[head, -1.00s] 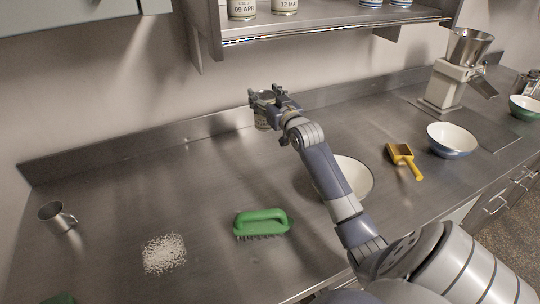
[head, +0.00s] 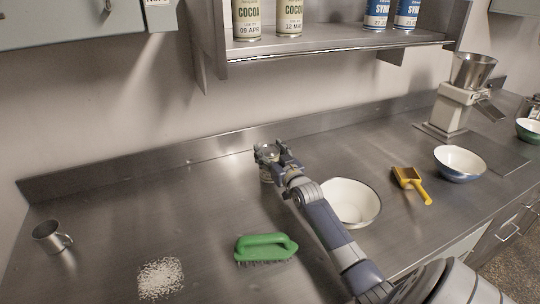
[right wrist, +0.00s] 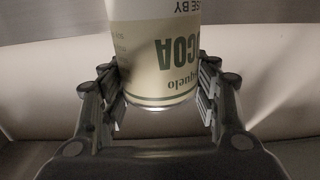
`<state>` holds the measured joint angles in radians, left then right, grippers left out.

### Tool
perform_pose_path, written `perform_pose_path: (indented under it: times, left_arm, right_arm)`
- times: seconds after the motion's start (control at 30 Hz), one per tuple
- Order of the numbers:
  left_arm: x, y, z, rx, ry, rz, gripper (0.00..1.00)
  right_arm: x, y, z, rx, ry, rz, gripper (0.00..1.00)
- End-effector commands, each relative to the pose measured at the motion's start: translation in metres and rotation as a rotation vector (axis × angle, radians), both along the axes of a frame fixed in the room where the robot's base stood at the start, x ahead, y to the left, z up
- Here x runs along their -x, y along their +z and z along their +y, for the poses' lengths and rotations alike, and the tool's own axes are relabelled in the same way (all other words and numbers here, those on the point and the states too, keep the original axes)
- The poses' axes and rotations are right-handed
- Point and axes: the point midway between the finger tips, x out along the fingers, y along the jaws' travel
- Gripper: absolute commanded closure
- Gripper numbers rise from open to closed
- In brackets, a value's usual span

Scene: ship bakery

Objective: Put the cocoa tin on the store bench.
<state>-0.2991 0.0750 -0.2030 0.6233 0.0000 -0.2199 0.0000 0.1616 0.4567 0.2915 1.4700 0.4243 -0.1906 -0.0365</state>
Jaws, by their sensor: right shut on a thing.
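My right gripper (head: 277,152) is shut on a cocoa tin (head: 268,174), which is mostly hidden by the fingers in the head view. In the right wrist view the tin (right wrist: 155,55) stands between both fingers, cream and green, with its lettering upside down in the picture. The tin is over the back middle of a steel bench (head: 190,205). I cannot tell whether it touches the surface. Two other cocoa tins, marked 09 APR (head: 247,18) and 12 MAY (head: 289,17), stand on the wall shelf. My left gripper is not in view.
A wall shelf (head: 340,45) with blue syrup tins (head: 376,12) overhangs the back. A white bowl (head: 352,202), yellow scoop (head: 411,184), blue bowl (head: 459,163) and mill (head: 455,105) are right; a green brush (head: 265,248), white grains (head: 160,278) and metal mug (head: 51,237) are nearer or left.

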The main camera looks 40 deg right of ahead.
Motion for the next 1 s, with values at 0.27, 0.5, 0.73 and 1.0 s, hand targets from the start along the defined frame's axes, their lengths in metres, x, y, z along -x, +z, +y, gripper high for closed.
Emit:
perform_pose_path:
  times: [0.27, 0.5, 0.73, 1.0]
  left_arm:
    - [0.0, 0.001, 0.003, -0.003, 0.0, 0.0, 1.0]
    - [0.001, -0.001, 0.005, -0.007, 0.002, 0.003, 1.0]
    - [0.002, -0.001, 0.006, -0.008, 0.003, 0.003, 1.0]
    - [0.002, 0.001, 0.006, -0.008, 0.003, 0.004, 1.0]
  right_arm:
    - [0.0, -0.011, -0.001, 0.003, -0.001, -0.006, 0.78]
    - [0.0, -0.015, 0.0, 0.002, -0.001, -0.002, 0.37]
    - [0.0, -0.014, 0.0, 0.002, -0.001, -0.002, 0.23]
    - [0.002, -0.013, 0.0, 0.002, 0.0, -0.002, 0.23]
